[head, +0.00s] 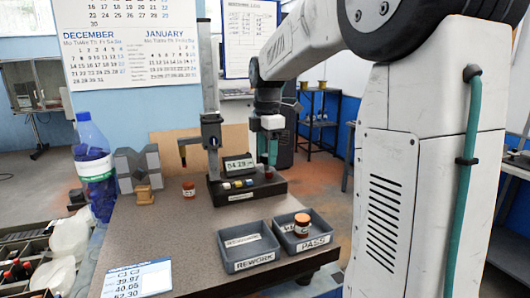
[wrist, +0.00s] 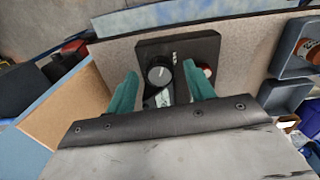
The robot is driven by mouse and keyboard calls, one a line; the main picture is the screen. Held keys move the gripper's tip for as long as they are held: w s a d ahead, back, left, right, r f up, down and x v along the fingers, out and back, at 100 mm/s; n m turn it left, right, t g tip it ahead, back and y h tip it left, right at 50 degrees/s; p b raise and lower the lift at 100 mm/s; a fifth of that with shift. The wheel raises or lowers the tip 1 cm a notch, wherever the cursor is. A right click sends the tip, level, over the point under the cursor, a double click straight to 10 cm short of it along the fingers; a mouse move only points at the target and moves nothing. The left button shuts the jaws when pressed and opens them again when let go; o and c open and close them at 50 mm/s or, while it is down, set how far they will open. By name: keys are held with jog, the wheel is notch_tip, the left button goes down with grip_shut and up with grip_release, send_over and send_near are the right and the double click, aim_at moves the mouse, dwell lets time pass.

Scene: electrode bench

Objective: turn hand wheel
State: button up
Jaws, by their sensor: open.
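A bench instrument (head: 248,189) with a black base, a grey upright column and a small display stands on the bench. In the wrist view, a round dark knob with a white mark (wrist: 159,72), which appears to be the hand wheel, sits over the black base (wrist: 205,45). My gripper (head: 268,158) is above the right part of the instrument in the head view. In the wrist view my gripper (wrist: 160,69) is open, with a green finger on each side of the knob. I cannot tell whether the fingers touch it. The knob is not clearly visible in the head view.
A REWORK tray (head: 250,265) and a PASS tray (head: 313,242) stand at the bench's front right; a jar (head: 302,225) is in the PASS tray. Another jar (head: 188,190), a grey block (head: 124,172) and a blue bottle (head: 93,165) stand at left. The bench's middle is clear.

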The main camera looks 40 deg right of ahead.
jog(key=shift+f, duration=0.15)
jog(key=c, duration=1)
jog(key=shift+o, duration=0.2)
